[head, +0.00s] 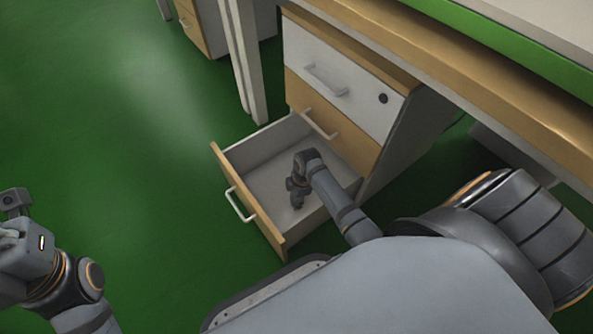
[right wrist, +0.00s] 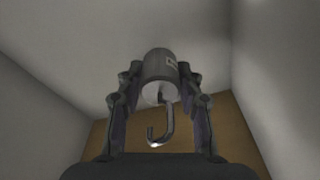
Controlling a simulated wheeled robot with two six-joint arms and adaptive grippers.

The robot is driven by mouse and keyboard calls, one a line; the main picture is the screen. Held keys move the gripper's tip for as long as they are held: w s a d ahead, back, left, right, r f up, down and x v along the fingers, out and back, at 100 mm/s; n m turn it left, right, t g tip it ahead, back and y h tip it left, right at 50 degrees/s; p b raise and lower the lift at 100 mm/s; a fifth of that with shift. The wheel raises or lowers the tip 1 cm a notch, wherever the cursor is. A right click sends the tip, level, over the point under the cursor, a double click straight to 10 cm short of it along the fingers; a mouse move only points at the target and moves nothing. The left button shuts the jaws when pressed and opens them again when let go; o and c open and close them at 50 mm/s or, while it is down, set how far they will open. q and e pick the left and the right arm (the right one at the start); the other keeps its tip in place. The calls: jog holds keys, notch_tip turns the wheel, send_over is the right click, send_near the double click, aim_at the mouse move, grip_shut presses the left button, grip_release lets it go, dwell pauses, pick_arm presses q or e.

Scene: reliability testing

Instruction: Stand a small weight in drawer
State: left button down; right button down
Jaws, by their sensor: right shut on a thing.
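The bottom drawer (head: 238,204) of a white and wood cabinet stands open in the head view. My right arm reaches down into it, and the right gripper (head: 297,203) is inside the drawer. In the right wrist view the right gripper (right wrist: 158,100) is shut on a small grey cylindrical weight (right wrist: 160,66) with a metal hook (right wrist: 160,128). The drawer's wooden front panel (right wrist: 210,118) and pale walls surround it there. I cannot tell whether the weight touches the drawer floor. The weight is too small to make out in the head view. My left gripper (head: 14,212) is at the left edge, its fingers unclear.
The cabinet (head: 340,78) has closed drawers above the open one, with handles that stick out. A table edge (head: 480,95) overhangs at the upper right. A white table leg (head: 245,65) stands left of the cabinet. The green floor at left is clear.

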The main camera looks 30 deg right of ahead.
notch_tip(320, 180, down, 4)
jog(key=b, duration=0.2)
jog(key=shift+r+b, duration=0.25)
jog(key=shift+b, duration=0.15)
jog(key=shift+f, duration=0.1)
jog(key=shift+r, duration=0.2)
jog(key=c, duration=0.9)
grip_release()
jog(key=shift+f, duration=0.15)
jog(key=shift+o, duration=0.2)
jog(key=r+p, duration=0.2)
jog(key=r, duration=0.1)
jog(key=d+r+p, duration=0.1)
jog(key=r+p, duration=0.2)
jog(key=r, duration=0.1)
jog(key=r+p, duration=0.2)
jog(key=r, duration=0.2)
jog(key=shift+s+d+r, duration=0.1)
jog(key=shift+s+d, duration=0.05)
jog(key=shift+d, duration=0.15)
jog(key=shift+d+r+p, duration=0.1)
jog(key=shift+r+p, duration=0.25)
jog(key=shift+r, duration=0.15)
